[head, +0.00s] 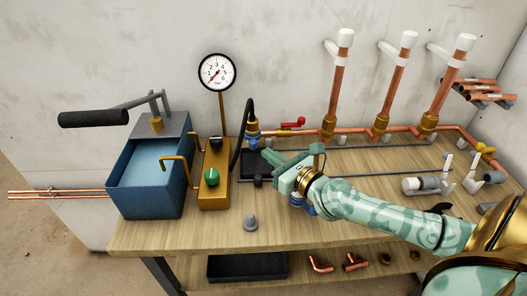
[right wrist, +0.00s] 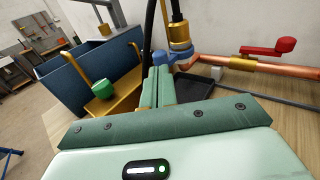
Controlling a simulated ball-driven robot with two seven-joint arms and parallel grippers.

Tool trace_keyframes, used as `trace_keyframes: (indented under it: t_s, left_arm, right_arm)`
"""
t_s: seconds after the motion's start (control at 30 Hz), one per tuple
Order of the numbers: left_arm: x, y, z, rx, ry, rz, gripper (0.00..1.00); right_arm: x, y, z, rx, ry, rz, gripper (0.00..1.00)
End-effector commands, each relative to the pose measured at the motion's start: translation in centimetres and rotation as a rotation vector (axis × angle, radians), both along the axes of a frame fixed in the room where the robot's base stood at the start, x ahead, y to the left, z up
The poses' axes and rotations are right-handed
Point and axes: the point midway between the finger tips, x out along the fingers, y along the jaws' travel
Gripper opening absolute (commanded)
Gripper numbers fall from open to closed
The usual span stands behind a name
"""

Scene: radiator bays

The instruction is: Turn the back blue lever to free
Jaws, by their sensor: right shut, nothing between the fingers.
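The back blue lever (head: 252,134) sits by the brass fitting at the hose end, at the left end of the copper pipe. In the right wrist view the blue lever (right wrist: 172,57) shows just beyond my fingertips, under a brass collar. My right gripper (head: 268,155) is shut and empty, just in front and to the right of the lever in the head view. Its fingers (right wrist: 158,72) reach up close to the lever; I cannot tell whether they touch it. My left gripper is not in view.
A red lever (head: 293,124) is on the pipe to the right. A brass block with a green knob (head: 212,177) and a blue tank (head: 120,188) stand at left. A pressure gauge (head: 217,72) rises behind. A grey plug (head: 250,222) stands on the front bench.

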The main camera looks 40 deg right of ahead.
Motion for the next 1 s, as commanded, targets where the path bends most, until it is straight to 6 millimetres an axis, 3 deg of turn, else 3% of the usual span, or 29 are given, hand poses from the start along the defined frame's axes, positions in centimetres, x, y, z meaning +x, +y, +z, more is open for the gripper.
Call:
trace_keyframes:
  t_s: [0.1, 0.3, 1.0]
  left_arm:
    - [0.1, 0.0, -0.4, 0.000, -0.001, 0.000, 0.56]
    - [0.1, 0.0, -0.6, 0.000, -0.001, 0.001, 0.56]
    - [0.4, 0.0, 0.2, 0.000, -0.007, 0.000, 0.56]
  right_arm:
    - [1.7, 0.2, -0.2, -0.001, -0.001, 0.001, 0.00]
    - [2.9, 0.4, -0.2, 0.000, 0.000, 0.001, 0.00]
    - [3.1, 0.8, 0.0, 0.003, 0.000, -0.040, 0.00]
